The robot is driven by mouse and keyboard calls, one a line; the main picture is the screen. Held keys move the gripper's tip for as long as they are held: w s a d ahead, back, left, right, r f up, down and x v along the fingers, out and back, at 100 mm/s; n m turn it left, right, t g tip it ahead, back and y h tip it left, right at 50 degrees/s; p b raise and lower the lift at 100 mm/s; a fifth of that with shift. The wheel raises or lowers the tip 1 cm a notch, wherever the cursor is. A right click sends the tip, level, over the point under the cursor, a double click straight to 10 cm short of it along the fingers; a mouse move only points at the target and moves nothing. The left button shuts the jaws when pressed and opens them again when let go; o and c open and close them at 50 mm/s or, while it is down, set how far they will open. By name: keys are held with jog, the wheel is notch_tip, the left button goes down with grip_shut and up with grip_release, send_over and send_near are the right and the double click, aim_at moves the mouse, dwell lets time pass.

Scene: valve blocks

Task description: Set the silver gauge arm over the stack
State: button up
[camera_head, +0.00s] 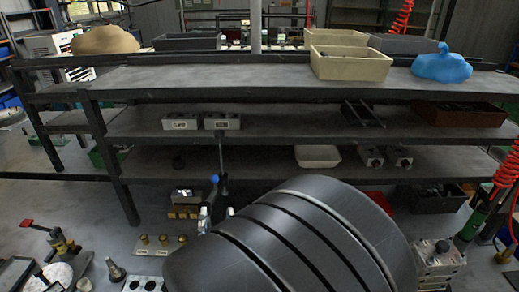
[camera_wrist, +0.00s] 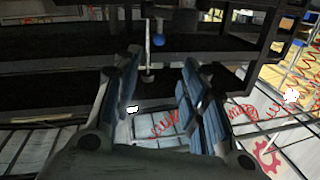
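My gripper (camera_wrist: 161,60) is open in the wrist view, with two blue-grey padded fingers apart and nothing between the pads. A thin upright metal rod (camera_wrist: 148,48) with a blue ball knob (camera_wrist: 159,40) stands beyond the fingertips; it may be the gauge arm. In the head view the rod (camera_head: 221,155) and its blue knob (camera_head: 214,179) show just above my fingertips (camera_head: 215,215). To the left, a small stack (camera_head: 185,204) has a silver block on brass-coloured pieces. My dark arm link hides much of the foreground, including most of my gripper.
A grey shelving unit (camera_head: 270,78) stands behind, with labelled metal blocks (camera_head: 201,121) on its middle shelf. A plate with brass knobs (camera_head: 160,244) lies left of my arm. A valve block (camera_head: 438,258) and red coiled hose (camera_head: 507,166) are at right.

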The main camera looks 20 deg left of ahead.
aim_at(215, 181)
jog(key=b+x, duration=0.1)
jog(key=x, duration=1.5)
jog(key=shift+w+b, duration=0.2)
jog(key=shift+b, duration=0.2)
jog(key=shift+c, duration=0.3)
grip_shut()
